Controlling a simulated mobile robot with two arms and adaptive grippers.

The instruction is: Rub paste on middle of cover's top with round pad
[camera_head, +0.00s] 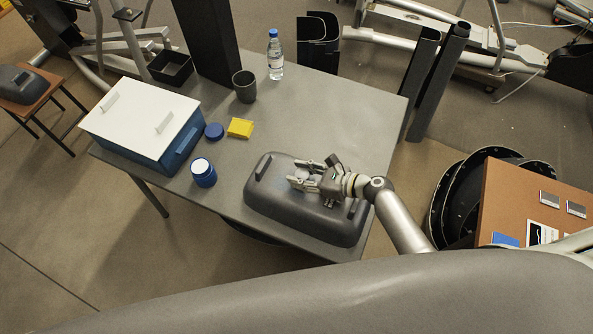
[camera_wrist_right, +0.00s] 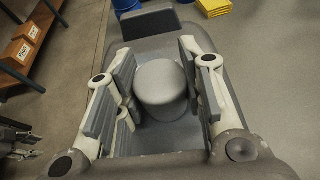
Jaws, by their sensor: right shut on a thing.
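The dark grey cover (camera_head: 265,198) lies on the table near its front edge, a raised handle at each end. It fills the middle of the right wrist view (camera_wrist_right: 183,138). My right gripper (camera_head: 303,178) is over the middle of the cover's top, shut on the round pad (camera_wrist_right: 161,82), a grey cylinder between its fingers. Whether the pad's underside touches the cover is hidden. The open blue jar (camera_head: 203,174), pale inside, stands left of the cover. Its likely lid, a blue disc (camera_head: 214,131), lies behind it. My left gripper is not in view.
A yellow sponge-like block (camera_head: 240,128), a dark cup (camera_head: 244,87) and a water bottle (camera_head: 275,55) stand behind the cover. A blue box with a white lid (camera_head: 140,118) occupies the table's left. The table's back right is clear.

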